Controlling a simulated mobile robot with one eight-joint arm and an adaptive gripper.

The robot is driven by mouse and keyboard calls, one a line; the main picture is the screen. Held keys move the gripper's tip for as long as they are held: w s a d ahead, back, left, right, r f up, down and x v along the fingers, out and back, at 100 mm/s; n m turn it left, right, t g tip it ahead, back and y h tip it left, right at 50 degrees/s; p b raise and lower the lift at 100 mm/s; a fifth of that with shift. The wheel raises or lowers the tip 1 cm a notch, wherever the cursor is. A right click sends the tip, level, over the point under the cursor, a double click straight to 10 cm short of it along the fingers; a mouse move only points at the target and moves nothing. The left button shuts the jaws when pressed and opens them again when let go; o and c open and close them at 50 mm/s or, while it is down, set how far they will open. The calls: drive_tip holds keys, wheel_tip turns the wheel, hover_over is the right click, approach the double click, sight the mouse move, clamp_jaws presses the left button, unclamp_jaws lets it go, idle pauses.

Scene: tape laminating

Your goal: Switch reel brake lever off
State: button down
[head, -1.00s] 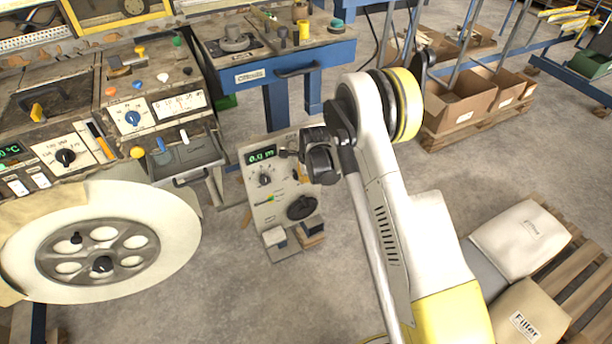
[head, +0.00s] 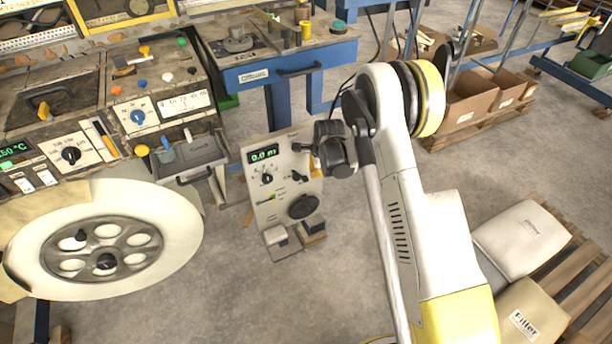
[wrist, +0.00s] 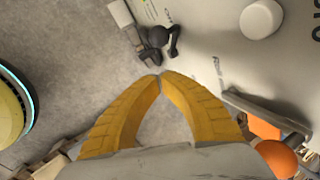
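A light grey control panel (head: 263,218) stands on the floor in the middle of the head view, with a green "0.0 m" display (head: 263,156), a round knob (head: 267,179), a black lever (head: 299,176) and a large black round part (head: 302,206). Its lettering is too small to show which control is the reel brake lever. My gripper (wrist: 160,78) has its yellow fingertips together, with nothing between them. In the wrist view a black lever-like part (wrist: 157,38) lies beyond the tips, apart from them. In the head view the fingers cannot be made out clearly.
A large white reel (head: 165,215) lies at the lower left, beside a worn control desk (head: 120,157). A blue-framed bench (head: 270,75) stands behind the panel. Sacks (head: 525,240) lie on a pallet (head: 575,255) at right.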

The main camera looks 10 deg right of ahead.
drive_tip(key=p+v, duration=0.3)
drive_tip(key=v, duration=0.6)
drive_tip(key=shift+r, duration=0.35)
drive_tip(key=shift+s+a, duration=0.1)
